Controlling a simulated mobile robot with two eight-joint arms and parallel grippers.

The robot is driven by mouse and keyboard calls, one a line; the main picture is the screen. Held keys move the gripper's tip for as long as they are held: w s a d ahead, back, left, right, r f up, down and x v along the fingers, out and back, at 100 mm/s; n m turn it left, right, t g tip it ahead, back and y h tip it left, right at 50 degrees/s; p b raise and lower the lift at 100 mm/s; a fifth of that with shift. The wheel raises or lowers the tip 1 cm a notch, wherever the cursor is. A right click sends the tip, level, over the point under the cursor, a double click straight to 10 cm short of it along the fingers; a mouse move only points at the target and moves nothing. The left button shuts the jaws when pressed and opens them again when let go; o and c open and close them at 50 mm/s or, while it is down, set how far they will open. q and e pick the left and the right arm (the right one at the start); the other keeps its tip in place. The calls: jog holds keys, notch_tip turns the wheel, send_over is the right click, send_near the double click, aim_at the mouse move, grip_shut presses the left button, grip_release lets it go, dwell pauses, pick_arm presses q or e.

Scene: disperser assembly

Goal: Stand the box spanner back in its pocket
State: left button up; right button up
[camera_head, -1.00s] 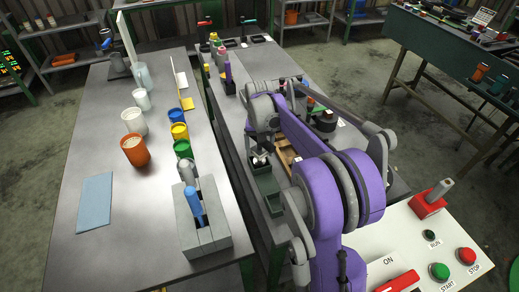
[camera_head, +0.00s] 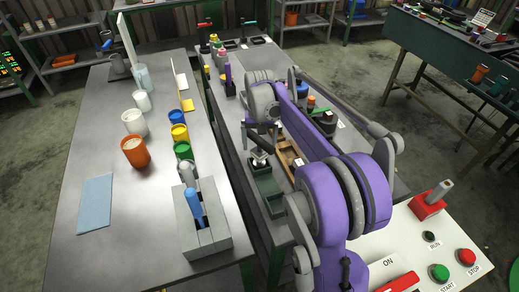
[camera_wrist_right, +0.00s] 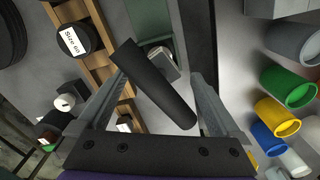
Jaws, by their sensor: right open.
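The box spanner appears as a black round handle (camera_wrist_right: 158,88) with a pale metal end (camera_wrist_right: 160,62) beyond it in the right wrist view. The metal end is at a pocket of the green tray (camera_wrist_right: 152,18); how deep it sits is unclear. In the head view the metal end (camera_head: 259,158) shows at the far pocket of the green tray (camera_head: 268,189). My right gripper (camera_wrist_right: 158,80) is open, with its fingers on either side of the handle, which lies slanted between them. Contact cannot be told. My left gripper is not in view.
A wooden rack (camera_head: 287,153) lies right of the green tray. Black round pieces, one labelled (camera_wrist_right: 73,40), are close by. On the left table stand a grey block (camera_head: 204,238) with a blue-handled piece and several coloured cups. The front tray pocket looks empty.

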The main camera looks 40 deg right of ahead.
notch_tip(320, 180, up, 8)
jog(key=shift+r, duration=0.25)
